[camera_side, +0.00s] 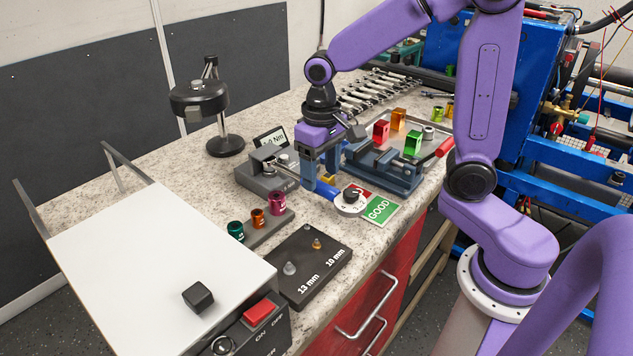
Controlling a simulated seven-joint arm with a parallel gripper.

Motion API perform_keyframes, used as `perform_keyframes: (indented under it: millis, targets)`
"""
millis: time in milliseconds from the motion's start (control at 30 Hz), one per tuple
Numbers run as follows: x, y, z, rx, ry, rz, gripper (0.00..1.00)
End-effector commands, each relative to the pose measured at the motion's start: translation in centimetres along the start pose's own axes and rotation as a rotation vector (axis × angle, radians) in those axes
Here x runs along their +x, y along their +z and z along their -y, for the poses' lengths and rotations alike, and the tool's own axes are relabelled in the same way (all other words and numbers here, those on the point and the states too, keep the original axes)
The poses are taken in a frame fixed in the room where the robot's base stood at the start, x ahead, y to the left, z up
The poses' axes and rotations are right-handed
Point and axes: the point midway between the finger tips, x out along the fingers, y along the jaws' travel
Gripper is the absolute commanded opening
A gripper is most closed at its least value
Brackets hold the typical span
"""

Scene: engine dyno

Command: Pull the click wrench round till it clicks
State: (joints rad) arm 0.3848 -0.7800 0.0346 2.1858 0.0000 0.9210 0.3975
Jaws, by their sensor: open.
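The click wrench has a metal shaft (287,172) and a blue handle (326,190). Its head end is at a grey tester block (262,170), which has a small display (271,138) showing a reading in Nm, its first digit unclear. My gripper (320,177) points down with its fingers apart, above or around the inner part of the blue handle. The fingers hide part of the wrench, and I cannot tell whether they touch it. A white dial with a black knob (351,197) is at the handle's outer end.
A green GOOD card (378,210) lies right of the handle. A vise (388,172) with a red handle stands close behind my gripper. Coloured sockets (258,218), a black 13 mm/10 mm block (312,262) and a white-topped box (150,270) are in front. Wrenches lie at the back.

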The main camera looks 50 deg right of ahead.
Motion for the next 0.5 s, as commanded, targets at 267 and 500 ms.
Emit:
perform_keyframes:
  millis: [267, 500]
  targets:
    - [-2.5, -0.1, 0.1, 0.0, -0.001, -0.003, 0.64]
    - [-3.9, 0.0, 0.0, 0.0, 0.0, -0.001, 0.64]
